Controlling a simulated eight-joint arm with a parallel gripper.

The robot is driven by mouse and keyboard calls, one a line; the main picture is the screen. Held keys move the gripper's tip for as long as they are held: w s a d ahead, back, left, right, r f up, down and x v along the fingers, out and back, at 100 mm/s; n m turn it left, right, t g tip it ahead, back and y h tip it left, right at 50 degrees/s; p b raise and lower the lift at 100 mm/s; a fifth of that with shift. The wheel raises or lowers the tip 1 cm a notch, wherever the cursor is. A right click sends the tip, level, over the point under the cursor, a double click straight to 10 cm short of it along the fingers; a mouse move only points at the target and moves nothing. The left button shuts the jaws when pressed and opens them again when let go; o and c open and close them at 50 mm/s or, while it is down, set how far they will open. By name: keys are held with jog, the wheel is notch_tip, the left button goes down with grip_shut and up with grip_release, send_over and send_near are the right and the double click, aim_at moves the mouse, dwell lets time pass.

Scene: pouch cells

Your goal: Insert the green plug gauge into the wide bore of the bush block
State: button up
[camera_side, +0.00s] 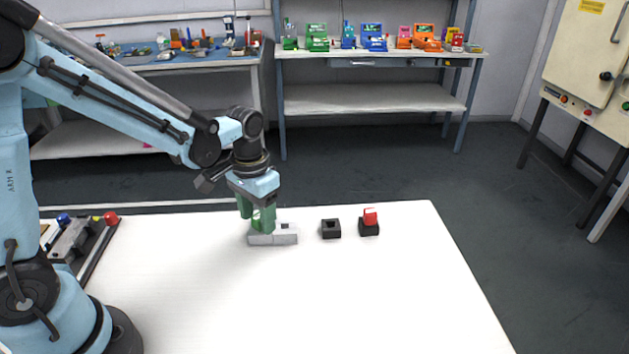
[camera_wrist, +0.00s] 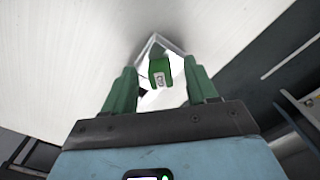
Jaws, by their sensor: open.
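The grey bush block (camera_side: 286,238) lies on the white table under my gripper. It also shows in the wrist view (camera_wrist: 152,45), partly covered by the gauge. The green plug gauge (camera_wrist: 160,72) has a small pale label and stands at the block, between my fingers. How deep it sits in a bore is hidden. In the side view my fingers mostly hide the gauge. My gripper (camera_side: 255,225) points down at the left part of the block. Its green fingers (camera_wrist: 159,66) are open, with a gap on both sides of the gauge.
To the right of the block stand an empty black holder (camera_side: 331,229) and a black holder (camera_side: 369,229) with a red plug (camera_side: 370,216) in it. The front of the white table (camera_side: 300,300) is clear. A dark tray with tools (camera_side: 75,245) is at the left.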

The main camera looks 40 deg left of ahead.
jog(key=shift+f, duration=0.3)
grip_shut()
jog(key=shift+r, duration=0.1)
